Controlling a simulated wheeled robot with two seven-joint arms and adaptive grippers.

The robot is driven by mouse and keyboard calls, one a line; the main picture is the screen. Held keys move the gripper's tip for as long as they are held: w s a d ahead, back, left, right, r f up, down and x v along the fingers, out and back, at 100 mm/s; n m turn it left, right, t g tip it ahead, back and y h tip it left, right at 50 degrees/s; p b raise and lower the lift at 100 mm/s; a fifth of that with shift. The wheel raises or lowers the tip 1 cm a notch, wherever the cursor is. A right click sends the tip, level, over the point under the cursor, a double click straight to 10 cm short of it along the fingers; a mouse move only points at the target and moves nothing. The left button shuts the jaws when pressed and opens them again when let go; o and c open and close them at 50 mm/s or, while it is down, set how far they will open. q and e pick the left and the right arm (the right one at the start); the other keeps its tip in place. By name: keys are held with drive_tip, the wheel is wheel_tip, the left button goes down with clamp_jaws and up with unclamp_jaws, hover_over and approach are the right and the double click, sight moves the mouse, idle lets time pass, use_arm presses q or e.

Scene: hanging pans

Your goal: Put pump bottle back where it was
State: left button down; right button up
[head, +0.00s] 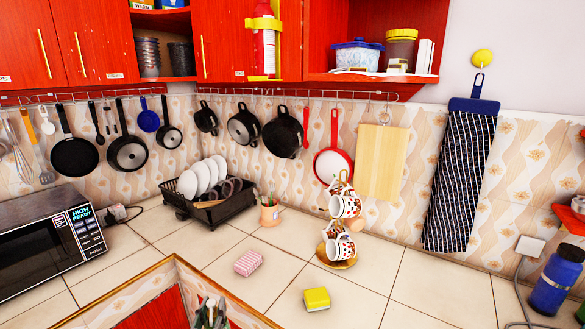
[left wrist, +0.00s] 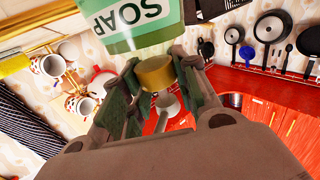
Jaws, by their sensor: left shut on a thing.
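The pump bottle (left wrist: 130,22) shows in the left wrist view, at the top and upside down. It has a white and green body with SOAP on it and a gold collar (left wrist: 155,72). My left gripper (left wrist: 158,84) is shut on it at the collar, with a finger on each side. In the head view my left gripper (head: 210,314) is at the bottom edge, in front of the red cabinet front below the counter. The bottle cannot be made out clearly there. My right gripper is not in view.
The tiled counter (head: 225,285) has a gold edge. On it are a pink sponge (head: 248,263), a yellow sponge (head: 316,299), a cup stand (head: 340,228), a dish rack (head: 208,207), a microwave (head: 45,240) and a blue bottle (head: 555,280). The counter right of the yellow sponge is free.

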use_arm(q)
drive_tip(key=shift+a, duration=0.15)
idle(0.4)
drive_tip(key=shift+a+f+n+y, duration=0.1)
drive_tip(key=shift+a+n+y, duration=0.4)
drive_tip(key=shift+a+y, duration=0.35)
drive_tip(key=shift+s+a+f+n+y, duration=0.15)
drive_tip(key=shift+s+f+n+y, duration=0.15)
drive_tip(key=shift+y, duration=0.15)
drive_tip(key=shift+s+d+f, duration=0.4)
drive_tip(key=shift+s+f, duration=0.15)
drive_tip(key=shift+s+d+f+m+h, duration=0.25)
drive_tip(key=shift+s+f+h, duration=0.25)
drive_tip(key=shift+f, duration=0.15)
drive_tip(key=shift+s+d+f+m+h, duration=0.25)
drive_tip(key=shift+s+f+m+h, duration=0.15)
drive_tip(key=shift+f, duration=0.25)
drive_tip(key=shift+s+d+f+m+h, duration=0.15)
drive_tip(key=shift+s+d+f+h, duration=0.1)
drive_tip(key=shift+s+f+h, duration=0.25)
drive_tip(key=shift+s+f, duration=0.1)
drive_tip(key=shift+f, duration=0.05)
drive_tip(key=shift+a, duration=0.1)
